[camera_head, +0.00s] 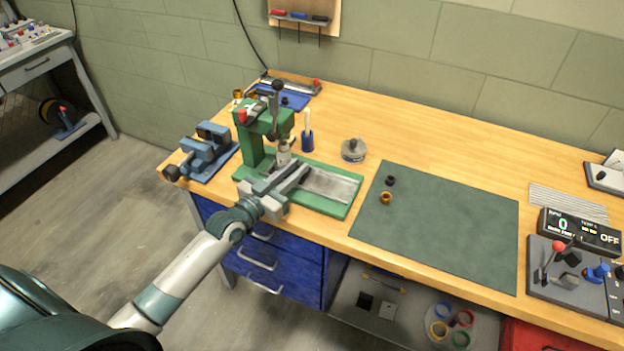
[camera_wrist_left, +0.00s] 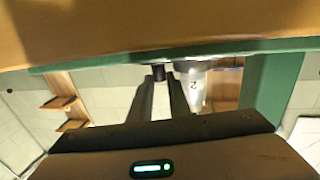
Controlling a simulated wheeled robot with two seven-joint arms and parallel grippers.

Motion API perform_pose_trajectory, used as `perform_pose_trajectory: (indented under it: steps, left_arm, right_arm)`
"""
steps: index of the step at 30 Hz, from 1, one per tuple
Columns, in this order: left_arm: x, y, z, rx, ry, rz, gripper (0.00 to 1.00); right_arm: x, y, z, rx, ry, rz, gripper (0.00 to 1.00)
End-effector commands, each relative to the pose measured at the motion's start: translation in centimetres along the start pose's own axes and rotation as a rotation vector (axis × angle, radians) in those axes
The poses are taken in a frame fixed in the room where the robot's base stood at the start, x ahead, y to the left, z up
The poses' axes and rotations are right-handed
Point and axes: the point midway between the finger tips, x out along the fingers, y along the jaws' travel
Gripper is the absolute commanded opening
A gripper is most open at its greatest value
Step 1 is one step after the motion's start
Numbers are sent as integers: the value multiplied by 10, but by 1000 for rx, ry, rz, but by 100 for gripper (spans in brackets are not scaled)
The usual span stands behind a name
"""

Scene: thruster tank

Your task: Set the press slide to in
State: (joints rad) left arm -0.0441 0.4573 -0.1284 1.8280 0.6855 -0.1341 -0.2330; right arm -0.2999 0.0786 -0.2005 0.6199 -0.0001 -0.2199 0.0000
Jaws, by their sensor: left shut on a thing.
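The green press (camera_head: 263,140) stands on the bench, with a dark ball-topped lever and a red knob on its upper part. Its green base holds a bare grey metal bed (camera_head: 331,184) reaching to the right. My left gripper (camera_head: 294,166) is low at the front of the press, just below the ram, and hides part of the bed's left end. In the wrist view its fingers (camera_wrist_left: 160,82) are shut on a small dark knob (camera_wrist_left: 158,69), beside a pale metal cylinder (camera_wrist_left: 194,88). I cannot tell exactly how far in the slide sits. My right gripper is not in view.
A blue vise (camera_head: 205,150) stands left of the press. A blue holder (camera_head: 307,139) and a round grey part (camera_head: 353,150) stand behind the bed. A green mat (camera_head: 440,220) with two small rings lies to the right, mostly clear.

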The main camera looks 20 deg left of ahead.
Motion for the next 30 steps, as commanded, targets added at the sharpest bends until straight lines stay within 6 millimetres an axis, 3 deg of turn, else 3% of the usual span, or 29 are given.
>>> perform_pose_trajectory:
  steps: [4,14,15,16,30]
  left_arm:
    - [-4,-17,2,3,-3,0,0]
    - [-5,-21,0,1,-2,-2,0]
    - [-5,-22,0,1,-2,-2,19]
    - [-5,-22,0,2,-2,-2,25]
    - [-11,-20,1,0,-2,0,25]
  right_arm:
    - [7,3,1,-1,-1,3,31]
    - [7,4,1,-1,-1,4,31]
    - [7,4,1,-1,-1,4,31]
    - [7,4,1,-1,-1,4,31]
    - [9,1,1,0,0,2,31]
